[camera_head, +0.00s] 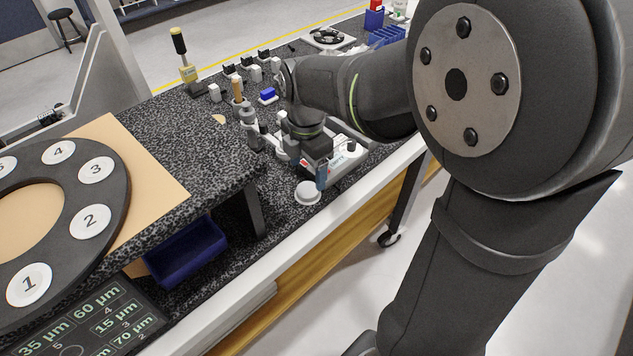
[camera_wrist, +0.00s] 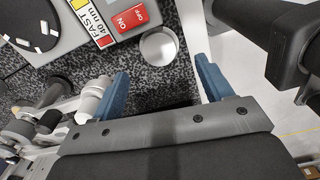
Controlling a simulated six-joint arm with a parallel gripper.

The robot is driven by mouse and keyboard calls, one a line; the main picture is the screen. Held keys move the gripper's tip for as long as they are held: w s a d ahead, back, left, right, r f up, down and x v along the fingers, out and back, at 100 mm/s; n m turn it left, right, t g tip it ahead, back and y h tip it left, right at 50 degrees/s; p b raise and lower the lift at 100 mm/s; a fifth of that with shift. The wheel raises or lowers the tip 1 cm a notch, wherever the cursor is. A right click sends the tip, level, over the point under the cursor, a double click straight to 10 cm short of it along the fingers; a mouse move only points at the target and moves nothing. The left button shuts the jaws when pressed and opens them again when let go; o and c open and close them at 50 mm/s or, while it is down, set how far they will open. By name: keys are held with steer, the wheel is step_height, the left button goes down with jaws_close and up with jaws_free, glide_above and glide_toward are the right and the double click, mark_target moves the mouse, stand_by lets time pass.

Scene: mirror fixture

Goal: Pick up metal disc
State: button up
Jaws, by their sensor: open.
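The metal disc (camera_wrist: 158,47) is a round, pale grey piece lying on the black speckled bench top, near its front edge. It also shows in the head view (camera_head: 308,193). My gripper (camera_wrist: 162,70) is open and empty, with two blue fingers wide apart. In the wrist view the disc appears just beyond the fingertips, between their lines and nearer the left one; I cannot tell the height gap. In the head view my gripper (camera_head: 320,178) is just above and right of the disc, with one blue finger visible and the other hidden.
A raised speckled shelf (camera_head: 195,135) carries a numbered dark ring (camera_head: 118,205). A blue bin (camera_head: 185,252) sits below.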

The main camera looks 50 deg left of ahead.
mark_target(308, 189)
steer(key=shift+f, duration=3.05)
steer(key=c, duration=1.1)
steer(key=shift+r, duration=0.1)
